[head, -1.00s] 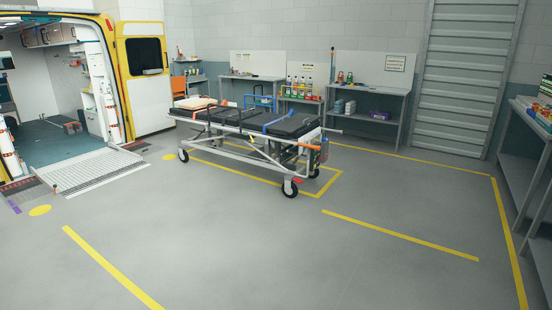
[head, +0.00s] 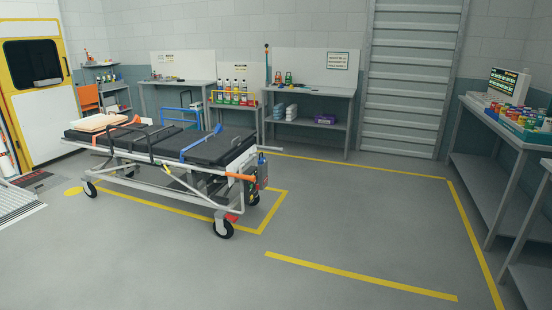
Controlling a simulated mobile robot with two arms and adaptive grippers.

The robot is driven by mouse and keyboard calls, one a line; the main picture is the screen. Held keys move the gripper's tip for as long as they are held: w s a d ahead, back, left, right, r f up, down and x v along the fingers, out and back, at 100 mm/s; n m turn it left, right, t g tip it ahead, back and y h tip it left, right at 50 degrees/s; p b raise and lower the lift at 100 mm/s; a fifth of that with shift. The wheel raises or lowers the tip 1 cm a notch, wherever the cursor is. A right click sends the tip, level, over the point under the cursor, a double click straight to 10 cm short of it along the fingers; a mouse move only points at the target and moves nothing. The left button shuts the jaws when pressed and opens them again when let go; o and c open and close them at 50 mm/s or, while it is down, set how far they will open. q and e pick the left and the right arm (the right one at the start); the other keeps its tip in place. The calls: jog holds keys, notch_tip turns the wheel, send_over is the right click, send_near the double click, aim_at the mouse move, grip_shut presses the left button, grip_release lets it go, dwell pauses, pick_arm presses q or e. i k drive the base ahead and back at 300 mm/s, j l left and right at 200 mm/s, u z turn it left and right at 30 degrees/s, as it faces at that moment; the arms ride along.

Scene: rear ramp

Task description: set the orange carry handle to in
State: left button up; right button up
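A wheeled stretcher (head: 190,145) with a black mattress and blue straps stands left of centre on the floor. An orange carry handle (head: 241,177) is at its near right end, beside the white end frame. It appears to stick out from the frame, but it is too small to tell its exact setting. Another orange part (head: 137,120) shows at the far left end of the stretcher, near a folded peach-coloured blanket (head: 100,122). Neither of my grippers is in the head view.
Workbenches (head: 312,92) with bottles and boxes line the back wall. A grey shelf bench (head: 500,130) stands at the right. The ambulance door (head: 35,80) is at the left. The floor in front of the stretcher is clear, with yellow lines (head: 350,274).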

aim_at(243, 177)
jog(key=i+u, duration=0.15)
jog(key=i, duration=0.4)
jog(key=i+l+u, duration=0.15)
jog(key=i, duration=0.45)
jog(key=i+l+u, duration=0.15)
jog(key=i, duration=0.4)
